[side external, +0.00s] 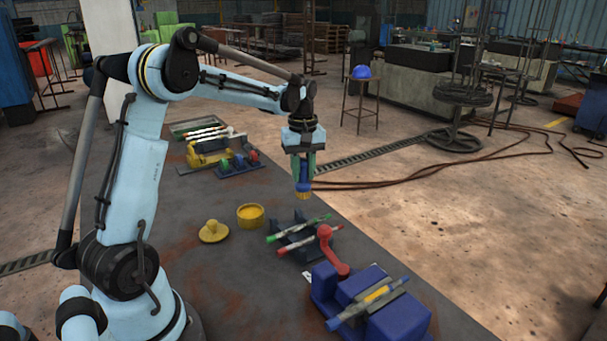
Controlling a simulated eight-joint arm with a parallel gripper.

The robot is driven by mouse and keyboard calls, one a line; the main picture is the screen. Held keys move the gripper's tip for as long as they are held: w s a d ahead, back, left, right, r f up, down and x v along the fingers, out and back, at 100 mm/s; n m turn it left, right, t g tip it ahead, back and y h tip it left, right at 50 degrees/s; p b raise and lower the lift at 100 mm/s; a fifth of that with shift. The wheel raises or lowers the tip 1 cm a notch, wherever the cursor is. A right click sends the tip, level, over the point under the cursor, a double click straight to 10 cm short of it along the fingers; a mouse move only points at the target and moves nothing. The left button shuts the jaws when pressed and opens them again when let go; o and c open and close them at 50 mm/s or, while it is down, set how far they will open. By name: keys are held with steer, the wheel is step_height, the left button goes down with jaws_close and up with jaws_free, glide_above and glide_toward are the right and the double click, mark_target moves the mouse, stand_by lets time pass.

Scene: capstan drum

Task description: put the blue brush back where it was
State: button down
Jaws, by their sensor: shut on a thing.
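My gripper (303,168) points straight down and is shut on the blue brush (303,187). The brush hangs upright, with its yellow bristle end lowest. It appears near the right edge of the bench; its height above the surface is hard to tell. Behind and to the left, a dark blue holder (240,170) carries small green, blue and red items. In front, a dark rack (291,233) carries a green-ended rod (303,228) and a red-and-white rod (308,243). I cannot tell which place the brush came from.
A yellow open pot (250,215) and a yellow knobbed lid (214,232) stand left of the rack. A red-handled piece (326,248) and a blue block fixture (370,306) are in front. A yellow device (208,152) and a tray (187,126) sit farther back.

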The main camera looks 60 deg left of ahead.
mark_target(298, 185)
steer(key=shift+w+a+f, duration=0.1)
steer(key=shift+a+f, duration=0.3)
steer(key=shift+f, duration=0.55)
steer(key=shift+s+a+f, duration=0.1)
steer(key=shift+a+f, duration=0.35)
steer(key=shift+f, duration=0.45)
steer(key=shift+w+a+f, duration=0.1)
steer(key=shift+a+f, duration=0.3)
steer(key=shift+f, duration=0.55)
steer(key=shift+f, duration=0.15)
steer(key=c, duration=0.9)
jaws_free()
